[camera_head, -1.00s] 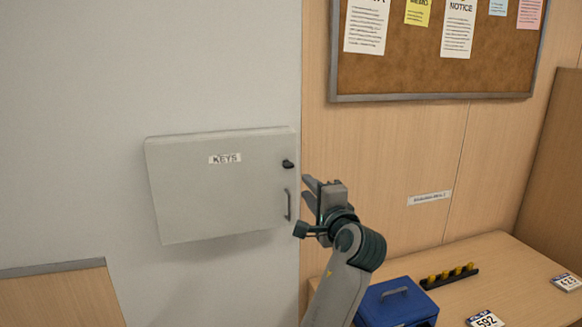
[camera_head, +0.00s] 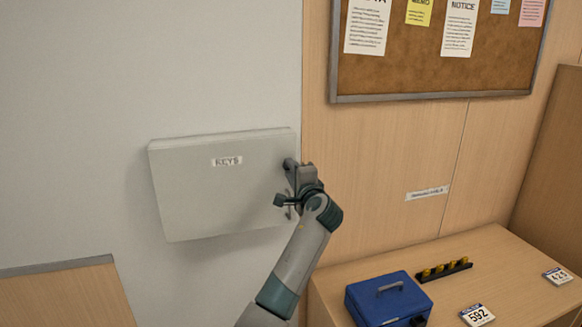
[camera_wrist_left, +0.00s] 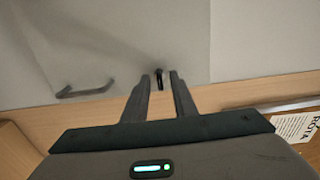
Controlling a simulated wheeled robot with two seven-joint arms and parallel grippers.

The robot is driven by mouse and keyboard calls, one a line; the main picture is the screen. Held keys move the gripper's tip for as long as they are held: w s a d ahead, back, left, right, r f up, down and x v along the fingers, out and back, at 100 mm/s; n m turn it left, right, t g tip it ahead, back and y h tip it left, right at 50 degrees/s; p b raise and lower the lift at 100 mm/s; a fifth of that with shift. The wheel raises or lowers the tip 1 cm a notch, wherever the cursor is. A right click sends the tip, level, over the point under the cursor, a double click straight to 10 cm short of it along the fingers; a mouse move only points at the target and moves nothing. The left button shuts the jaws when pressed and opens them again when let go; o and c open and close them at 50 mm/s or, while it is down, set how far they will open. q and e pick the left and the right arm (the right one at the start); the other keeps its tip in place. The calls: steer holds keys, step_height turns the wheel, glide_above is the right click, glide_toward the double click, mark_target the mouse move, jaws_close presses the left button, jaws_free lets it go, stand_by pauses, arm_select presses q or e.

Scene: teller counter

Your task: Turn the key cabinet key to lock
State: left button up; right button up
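The key cabinet (camera_head: 215,195) is a pale grey box on the wall with a "KEYS" label and a closed door. My left gripper (camera_head: 292,168) is at the upper right edge of its door, over the lock, and hides the key in the head view. In the left wrist view the dark key (camera_wrist_left: 159,72) stands between the two fingertips of my left gripper (camera_wrist_left: 160,80), with a small gap on each side. The gripper is open. The door handle (camera_wrist_left: 85,90) is left of the fingers. My right gripper is not in view.
A blue cash box (camera_head: 375,302), a black rack with yellow pieces (camera_head: 445,270) and number cards (camera_head: 478,315) are on the wooden counter (camera_head: 480,255) at lower right. A cork notice board (camera_head: 430,70) hangs above. The wall left of the cabinet is bare.

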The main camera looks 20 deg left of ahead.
arm_select(q)
steer(key=shift+w+a, duration=0.1)
steer(key=shift+w, duration=0.05)
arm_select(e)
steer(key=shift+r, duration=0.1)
arm_select(q)
jaws_close()
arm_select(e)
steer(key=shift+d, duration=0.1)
arm_select(q)
steer(key=shift+f, duration=0.1)
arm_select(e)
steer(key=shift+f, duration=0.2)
